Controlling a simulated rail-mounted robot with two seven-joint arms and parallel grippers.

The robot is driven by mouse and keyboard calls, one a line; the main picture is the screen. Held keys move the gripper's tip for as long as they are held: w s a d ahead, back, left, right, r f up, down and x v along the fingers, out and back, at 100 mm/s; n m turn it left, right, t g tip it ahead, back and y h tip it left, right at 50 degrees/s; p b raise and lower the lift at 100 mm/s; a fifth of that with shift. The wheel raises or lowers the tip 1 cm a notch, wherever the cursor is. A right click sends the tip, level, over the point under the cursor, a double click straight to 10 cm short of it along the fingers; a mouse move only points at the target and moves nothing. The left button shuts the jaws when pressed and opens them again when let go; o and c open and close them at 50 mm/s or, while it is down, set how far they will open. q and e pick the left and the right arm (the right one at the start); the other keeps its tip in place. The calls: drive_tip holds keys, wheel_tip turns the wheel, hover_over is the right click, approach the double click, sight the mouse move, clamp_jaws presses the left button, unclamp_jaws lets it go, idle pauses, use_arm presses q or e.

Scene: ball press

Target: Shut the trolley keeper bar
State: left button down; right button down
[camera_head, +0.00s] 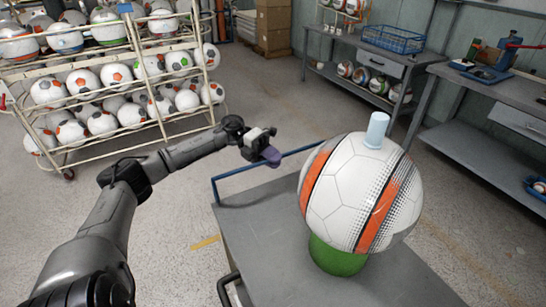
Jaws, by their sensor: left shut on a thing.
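The trolley is a grey flat-topped cart (265,235) in the lower middle. A thin blue bar (300,152) runs along its far edge, with a short upright (215,192) at its left end. My left gripper (267,153) is shut at the middle of this bar, and the bar passes behind its tips. A purple piece shows at the fingertips and hides the exact contact. A large white ball (335,190) with orange and black bands rests on a green base (338,258) on the cart. My right gripper is not in view.
A cream rack (120,45) full of balls stands at the back left. Grey benches (470,145) with a blue basket (393,38) line the right. The floor (265,85) behind the cart is clear.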

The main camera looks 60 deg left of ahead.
use_arm(q)
drive_tip(key=c, duration=1.1)
unclamp_jaws()
drive_tip(key=shift+c, duration=0.2)
drive_tip(key=shift+s+a+r, duration=0.1)
drive_tip(key=shift+a, duration=0.2)
drive_tip(key=p+v, duration=0.3)
drive_tip(key=v, duration=1)
